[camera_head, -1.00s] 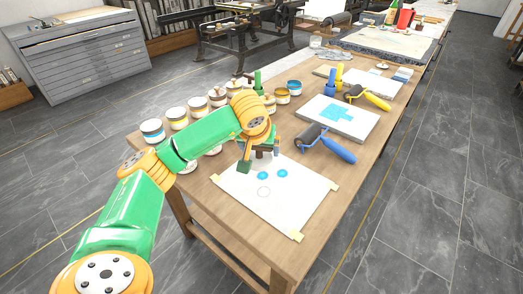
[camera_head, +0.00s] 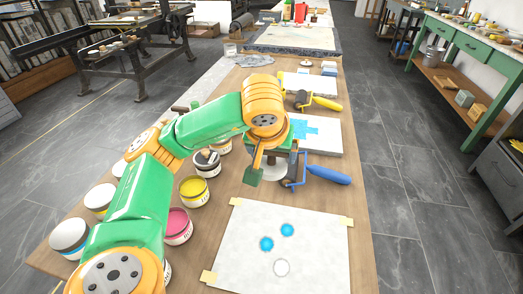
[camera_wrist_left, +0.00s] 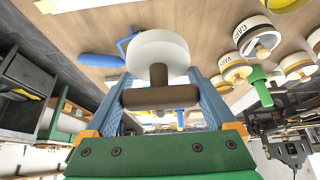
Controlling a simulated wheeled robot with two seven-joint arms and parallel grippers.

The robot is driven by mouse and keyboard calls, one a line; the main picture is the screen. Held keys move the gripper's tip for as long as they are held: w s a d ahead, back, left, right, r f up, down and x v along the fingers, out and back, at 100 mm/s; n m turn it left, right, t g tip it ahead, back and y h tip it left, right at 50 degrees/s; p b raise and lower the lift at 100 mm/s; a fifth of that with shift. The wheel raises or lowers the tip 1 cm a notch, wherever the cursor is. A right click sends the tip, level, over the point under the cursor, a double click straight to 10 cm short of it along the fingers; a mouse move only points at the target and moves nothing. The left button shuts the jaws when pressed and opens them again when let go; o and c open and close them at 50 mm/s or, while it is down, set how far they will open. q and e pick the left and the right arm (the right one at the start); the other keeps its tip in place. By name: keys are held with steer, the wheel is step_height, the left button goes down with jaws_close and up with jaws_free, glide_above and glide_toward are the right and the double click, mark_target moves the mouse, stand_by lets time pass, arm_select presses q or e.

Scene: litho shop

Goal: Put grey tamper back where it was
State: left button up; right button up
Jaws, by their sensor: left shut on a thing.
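The grey tamper, with a pale round disc and a brown handle, is in my left gripper (camera_head: 276,158). In the left wrist view, the gripper (camera_wrist_left: 160,96) is shut across the handle, and the disc (camera_wrist_left: 157,48) sticks out beyond the fingers. In the head view the disc (camera_head: 274,171) shows only in part under the gripper, above the table, left of the blue-handled roller. My right gripper is not in view.
Open ink cans stand to the left, including yellow (camera_head: 194,191) and pink (camera_head: 177,226) ones. The blue-handled roller (camera_head: 327,175) is close to the gripper's right. A slab with a blue print (camera_head: 326,136) and a yellow-handled roller (camera_head: 325,102) lie beyond.

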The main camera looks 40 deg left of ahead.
arm_select(q)
steer(key=w+a+f+b, duration=0.2)
steer(key=shift+a+f+b, duration=0.3)
steer(key=shift+f, duration=0.1)
steer(key=w+a, duration=0.1)
steer(key=a+f, duration=0.1)
steer(key=w+a, duration=0.1)
steer(key=a, duration=0.1)
steer(key=shift+w+f, duration=0.25)
steer(key=shift+w, duration=0.05)
steer(key=a+f, duration=0.1)
steer(key=w+a+f, duration=0.1)
steer(key=f, duration=0.1)
steer(key=w+a+f, duration=0.1)
steer(key=f, duration=0.1)
steer(key=shift+a, duration=0.35)
steer(key=f, duration=0.1)
steer(key=f+b, duration=0.1)
steer(key=f, duration=0.1)
steer(key=shift+w+a+f, duration=0.15)
steer(key=shift+a+f, duration=0.05)
steer(key=shift+f, duration=0.1)
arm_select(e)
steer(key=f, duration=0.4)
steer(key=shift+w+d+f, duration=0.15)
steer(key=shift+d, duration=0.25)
arm_select(q)
steer(key=o, duration=1.3)
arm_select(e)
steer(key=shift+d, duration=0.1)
